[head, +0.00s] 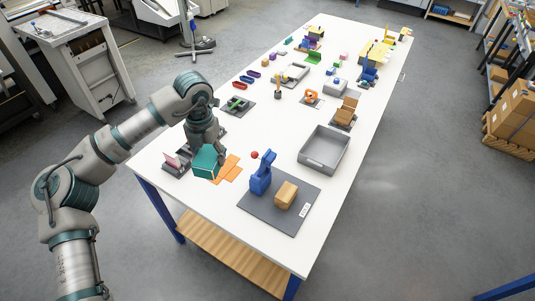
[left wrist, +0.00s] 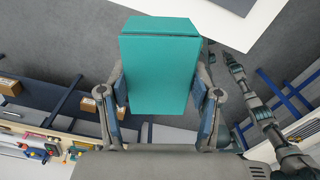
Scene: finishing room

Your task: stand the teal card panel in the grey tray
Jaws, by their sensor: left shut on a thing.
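The teal card panel (head: 205,162) is in my left gripper (head: 207,147), low over the near left part of the white table. In the left wrist view, the flat teal panel (left wrist: 160,65) sits between the two fingers of my left gripper (left wrist: 160,98), which press on its sides. I cannot tell whether its lower edge touches the table. The grey tray (head: 343,152) stands to the right of the gripper, open on top, and looks empty. My right gripper is not seen in the head view.
A dark grey board (head: 262,213) with a blue stand (head: 261,175) and a cardboard-coloured block (head: 286,194) lies between panel and table front. A grey holder (head: 177,163) stands left. Several small objects crowd the far table.

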